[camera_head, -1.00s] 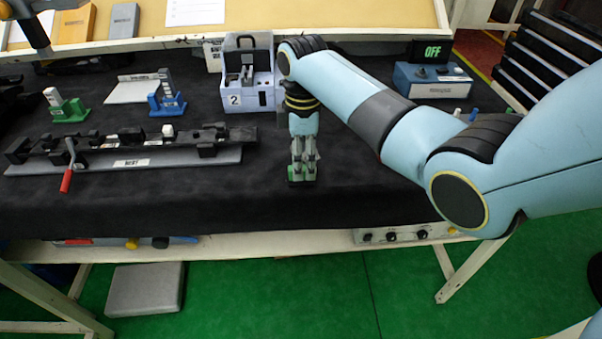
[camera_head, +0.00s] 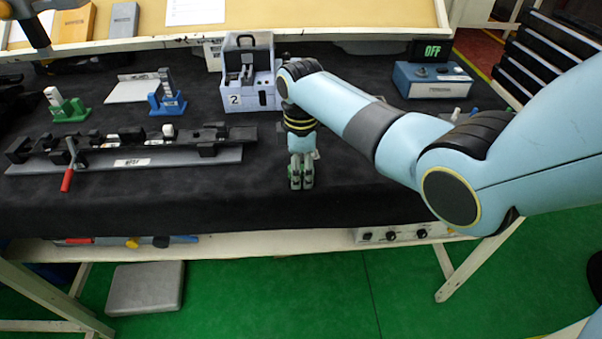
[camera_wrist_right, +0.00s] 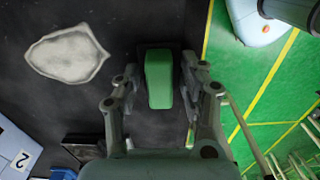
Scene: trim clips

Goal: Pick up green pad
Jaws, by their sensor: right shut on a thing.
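The green pad (camera_wrist_right: 159,78) is a rounded green block between the two fingers of my right gripper (camera_wrist_right: 158,85) in the right wrist view. A darker rim shows around its far end. My right gripper (camera_head: 301,184) is shut on the pad, over the front middle of the black mat in the head view. There the fingers mostly hide the pad, and I cannot tell whether it touches the mat. Part of my left arm's end (camera_head: 28,27) shows at the top left corner; its fingers cannot be made out.
A grey case marked 2 (camera_head: 262,98) stands behind the right gripper. A long clamp fixture (camera_head: 190,157) with a red-handled lever lies left. Blue (camera_head: 168,103) and green (camera_head: 68,112) stands are behind it. A control box (camera_head: 432,88) reading OFF is back right. The mat's front is clear.

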